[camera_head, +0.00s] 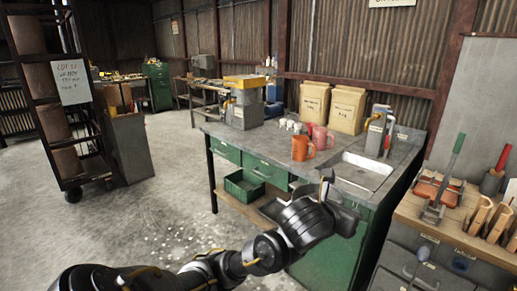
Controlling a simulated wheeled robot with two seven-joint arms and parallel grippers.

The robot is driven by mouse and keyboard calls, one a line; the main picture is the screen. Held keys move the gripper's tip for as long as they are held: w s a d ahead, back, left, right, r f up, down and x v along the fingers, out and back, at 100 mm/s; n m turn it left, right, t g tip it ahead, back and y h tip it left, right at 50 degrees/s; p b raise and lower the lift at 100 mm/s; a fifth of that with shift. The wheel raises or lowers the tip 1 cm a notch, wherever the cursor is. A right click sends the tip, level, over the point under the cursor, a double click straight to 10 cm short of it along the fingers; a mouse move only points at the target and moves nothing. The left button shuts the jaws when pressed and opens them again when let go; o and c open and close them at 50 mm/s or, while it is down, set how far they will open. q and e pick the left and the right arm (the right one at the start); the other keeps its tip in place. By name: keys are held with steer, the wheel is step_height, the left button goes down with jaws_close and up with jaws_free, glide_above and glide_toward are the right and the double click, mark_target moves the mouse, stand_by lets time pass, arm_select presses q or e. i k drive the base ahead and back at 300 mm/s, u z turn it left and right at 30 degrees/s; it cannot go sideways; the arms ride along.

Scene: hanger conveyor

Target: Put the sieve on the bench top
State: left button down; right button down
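The grey bench top (252,139) is on a green-drawered bench right of centre in the head view, with a sink set into its right part. I cannot make out a sieve for certain anywhere. My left arm reaches in from the lower left, and its dark gripper (328,182) is in front of the bench's front edge, near the sink. I cannot tell whether its fingers are open or shut, and I see nothing clearly held. My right gripper is not in view.
Orange and pink jugs (301,148), tan bags (314,102) and a yellow-topped machine (243,105) stand on the bench. The sink (362,171) has a tap unit behind it. A tool-covered wooden bench (428,217) is at right. The bench's front left area is bare.

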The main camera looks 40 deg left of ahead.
mark_target(269, 138)
steer(key=u, duration=1.25)
steer(key=i, duration=0.9)
steer(key=u, duration=0.75)
steer(key=i, duration=0.95)
steer(key=z, duration=0.9)
steer(key=i, duration=0.85)
steer(key=z, duration=1.2)
steer(key=i, duration=0.2)
steer(key=u, duration=0.05)
